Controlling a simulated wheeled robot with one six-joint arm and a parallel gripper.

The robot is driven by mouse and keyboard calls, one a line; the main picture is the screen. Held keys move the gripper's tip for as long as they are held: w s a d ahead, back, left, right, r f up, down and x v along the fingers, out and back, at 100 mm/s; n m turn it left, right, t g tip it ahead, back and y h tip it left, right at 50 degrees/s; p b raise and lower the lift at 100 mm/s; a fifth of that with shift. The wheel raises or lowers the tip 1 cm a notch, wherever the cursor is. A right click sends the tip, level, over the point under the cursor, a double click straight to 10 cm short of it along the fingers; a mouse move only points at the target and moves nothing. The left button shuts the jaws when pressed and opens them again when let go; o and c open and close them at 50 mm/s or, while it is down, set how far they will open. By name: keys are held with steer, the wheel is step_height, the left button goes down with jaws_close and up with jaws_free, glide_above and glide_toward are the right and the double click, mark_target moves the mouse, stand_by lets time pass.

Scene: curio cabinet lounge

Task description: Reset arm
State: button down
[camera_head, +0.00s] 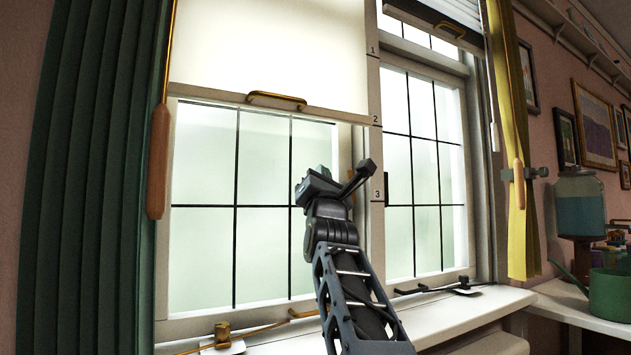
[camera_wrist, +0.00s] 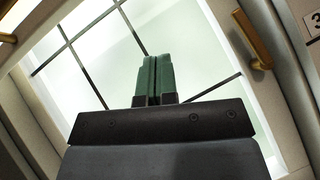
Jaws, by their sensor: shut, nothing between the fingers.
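My gripper (camera_wrist: 153,78) is shut and empty, its two green fingers side by side in the wrist view. In the head view my gripper (camera_head: 323,170) is raised in front of the left window, near the post between the two windows, and is small and partly hidden by its own wrist. It appears apart from the window frame, though the exact gap cannot be told. In the wrist view the fingers stand against the bright window pane (camera_wrist: 110,55).
A roller blind (camera_head: 270,50) with a brass handle (camera_head: 277,98) covers the upper left window. A green curtain (camera_head: 90,180) hangs at left, a yellow one (camera_head: 516,150) at right. Stays lie along the sill (camera_head: 450,318). A watering can (camera_head: 608,293) and a jar (camera_head: 580,215) stand at right.

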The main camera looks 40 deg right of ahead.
steer(key=shift+s+a, duration=0.25)
steer(key=w+a+f+m+g+y+p, duration=0.5)
steer(key=a+f+m+g+y+p, duration=0.4)
steer(key=p, duration=1.2)
steer(key=s+a+f+m+g+y+p, duration=0.2)
steer(key=s+a+f+m+g+p, duration=0.2)
steer(key=s+m+p, duration=0.3)
steer(key=s+a+f+m+g+y+p, duration=0.2)
steer(key=s+a+f+m+g+p, duration=0.2)
steer(key=s+p, duration=0.7)
steer(key=a+m+g, duration=0.2)
steer(key=m, duration=0.1)
steer(key=shift+s+a+f+m+p, duration=0.3)
steer(key=shift+s+m+p, duration=0.1)
